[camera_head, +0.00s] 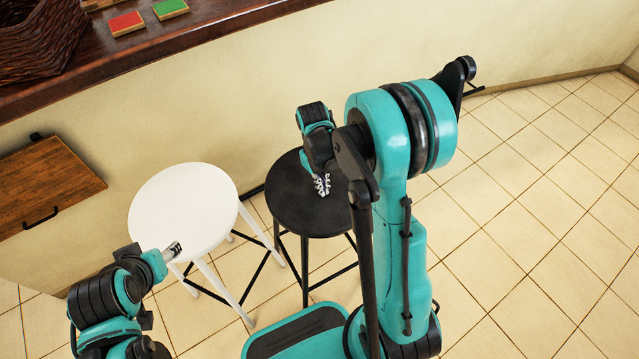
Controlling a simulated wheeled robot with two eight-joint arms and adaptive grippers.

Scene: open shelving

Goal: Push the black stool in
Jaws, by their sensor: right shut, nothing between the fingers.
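The black stool (285,205) stands upright on the tiled floor near the cream wall, to the right of the white stool. It has a round seat and dark legs; its right part is hidden by my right arm. My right gripper (322,186) is shut and empty, over the black seat; I cannot tell whether it touches it. My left gripper (174,248) is at the lower left, at the front edge of the white stool's seat; whether its fingers are open does not show clearly.
The white stool (183,205) stands close to the left of the black one. A dark wooden counter (160,42) runs above, with a wicker basket (38,38), a red block (126,23) and a green block (170,8). A wooden panel (45,183) is at left. Floor at right is clear.

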